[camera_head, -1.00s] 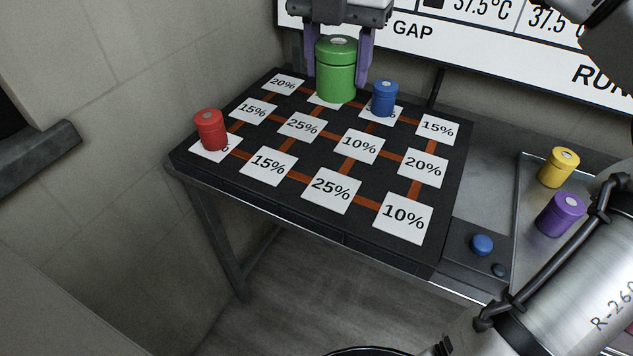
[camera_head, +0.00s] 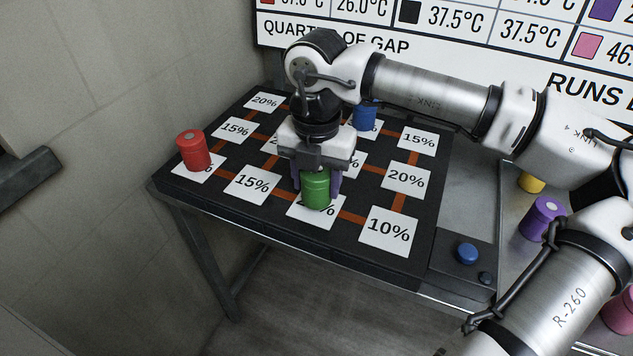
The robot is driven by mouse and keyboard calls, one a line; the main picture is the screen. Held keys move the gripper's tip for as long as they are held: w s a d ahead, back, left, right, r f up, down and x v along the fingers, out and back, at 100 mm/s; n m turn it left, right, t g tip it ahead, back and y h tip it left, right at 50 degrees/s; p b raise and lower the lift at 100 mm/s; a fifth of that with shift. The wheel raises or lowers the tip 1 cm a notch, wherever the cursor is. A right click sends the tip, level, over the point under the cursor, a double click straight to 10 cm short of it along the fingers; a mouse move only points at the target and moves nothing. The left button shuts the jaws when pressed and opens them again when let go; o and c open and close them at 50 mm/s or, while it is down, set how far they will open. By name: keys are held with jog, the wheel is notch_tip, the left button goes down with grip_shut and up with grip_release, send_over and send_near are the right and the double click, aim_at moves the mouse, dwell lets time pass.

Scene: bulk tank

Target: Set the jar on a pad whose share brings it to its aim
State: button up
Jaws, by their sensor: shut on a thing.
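My gripper (camera_head: 317,184) is shut on the green jar (camera_head: 316,190) and holds it upright at the front-row pad (camera_head: 304,211) between the 15% pad and the 10% pad. The jar and fingers hide most of that pad's number; only a "%" shows now. I cannot tell whether the jar touches the pad. The red jar (camera_head: 193,151) stands on the front-left pad (camera_head: 208,172), its number mostly covered. The blue jar (camera_head: 364,117) stands on a back-row pad (camera_head: 377,126), partly hidden by my arm.
Free pads include 20% (camera_head: 264,102), 15% (camera_head: 252,184), 10% (camera_head: 388,230) and 20% (camera_head: 405,178). Yellow (camera_head: 531,182), purple (camera_head: 542,218) and pink (camera_head: 620,311) jars stand on the right. A blue button (camera_head: 467,253) sits by the mat. The wall board (camera_head: 480,75) is partly hidden by my arm.

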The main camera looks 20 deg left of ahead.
jog(key=shift+f, duration=0.65)
jog(key=shift+f, duration=0.15)
jog(key=o, duration=1.1)
jog(key=shift+c, duration=0.2)
notch_tip(320, 180, up, 12)
jog(key=shift+r+b, duration=0.2)
jog(key=shift+b, duration=0.15)
